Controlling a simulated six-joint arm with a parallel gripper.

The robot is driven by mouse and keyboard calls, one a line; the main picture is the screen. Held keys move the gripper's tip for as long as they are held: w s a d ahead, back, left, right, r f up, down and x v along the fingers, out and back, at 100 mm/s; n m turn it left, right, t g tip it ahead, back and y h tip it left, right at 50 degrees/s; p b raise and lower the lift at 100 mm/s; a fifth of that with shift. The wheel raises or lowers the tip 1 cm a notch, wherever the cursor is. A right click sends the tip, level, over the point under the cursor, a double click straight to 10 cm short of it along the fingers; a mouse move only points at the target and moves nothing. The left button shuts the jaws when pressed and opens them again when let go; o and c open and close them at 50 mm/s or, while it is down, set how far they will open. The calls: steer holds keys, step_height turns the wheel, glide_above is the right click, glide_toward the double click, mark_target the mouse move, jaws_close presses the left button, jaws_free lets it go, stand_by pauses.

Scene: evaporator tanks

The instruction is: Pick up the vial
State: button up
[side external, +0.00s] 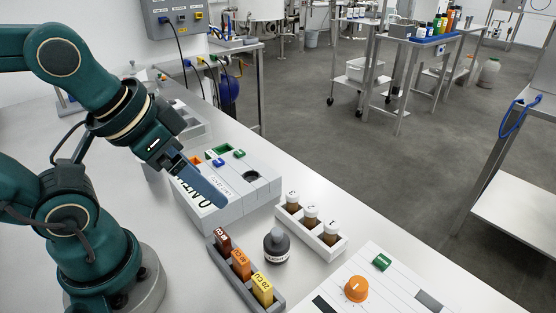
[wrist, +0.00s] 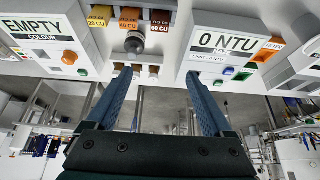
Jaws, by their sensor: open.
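Several candidates for the vial show, and I cannot tell which one is meant. Three small brown vials with lettered white caps (side external: 310,213) stand upright in a white rack (side external: 329,247). A dark bottle with a grey cap (side external: 277,246) stands upright on the bench beside the rack. In the wrist view the bottle (wrist: 134,42) and the brown vials (wrist: 136,67) appear near the top, toward the left fingertip. My gripper (side external: 220,203) is open and empty, with blue fingers, up and left of the rack. Its fingers also show in the wrist view (wrist: 157,76).
A grey meter (side external: 225,205) reading "0 NTU" is below my gripper. A dark holder with brown, orange and yellow colour blocks (side external: 240,265) lies in front of the bottle. A panel with an orange knob (side external: 356,289) is at the right. The bench edge drops off behind the rack.

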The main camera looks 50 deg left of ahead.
steer(key=shift+c, duration=1.4)
steer(key=w+r+n, duration=0.4)
steer(key=r+n, duration=0.1)
steer(key=n+g, duration=0.4)
steer(key=n, duration=0.1)
glide_above(332, 222)
steer(key=a, duration=0.3)
step_height(332, 222, down, 5)
steer(key=shift+m+g, duration=0.5)
steer(key=shift+g, duration=0.3)
steer(key=d+f, duration=0.1)
steer(key=f, duration=0.1)
steer(key=d+f, duration=0.1)
steer(key=f, duration=0.1)
steer(key=d+f, duration=0.1)
steer(key=f, duration=0.2)
steer(key=shift+f, duration=2.6)
